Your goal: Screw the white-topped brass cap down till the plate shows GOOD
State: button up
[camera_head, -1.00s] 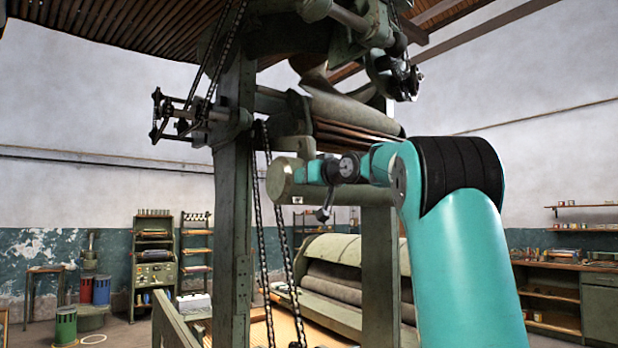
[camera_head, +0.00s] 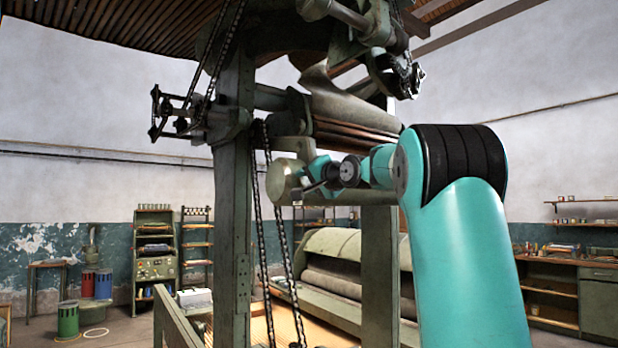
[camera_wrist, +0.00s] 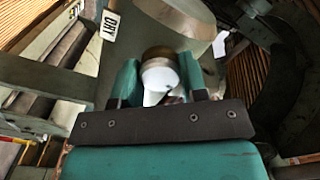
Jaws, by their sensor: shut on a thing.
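In the wrist view the cap (camera_wrist: 157,53) shows a brown-brass rim and a white top. It sits against a grey-green rounded housing. My gripper (camera_wrist: 161,78) has its two teal fingers on either side of the cap and is shut on it. A small white plate (camera_wrist: 110,25) with dark letters stands at the upper left; it seems to read DRY, tilted. In the head view my gripper (camera_head: 314,174) is at the end of the green roller (camera_head: 276,182); the cap is too small to make out there.
A green machine post (camera_head: 233,200) and hanging chains (camera_head: 283,240) stand left of my arm. A large covered roller machine (camera_head: 335,275) lies behind. Shelves and a workbench (camera_head: 555,290) line the walls. Open floor shows at the lower left.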

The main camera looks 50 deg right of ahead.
jog(key=shift+m, duration=0.9)
jog(key=o, duration=0.9)
jog(key=shift+s, duration=0.1)
jog(key=b+v, duration=0.6)
jog(key=v, duration=1.1)
jog(key=shift+s+d, duration=0.1)
jog(key=shift+s, duration=0.05)
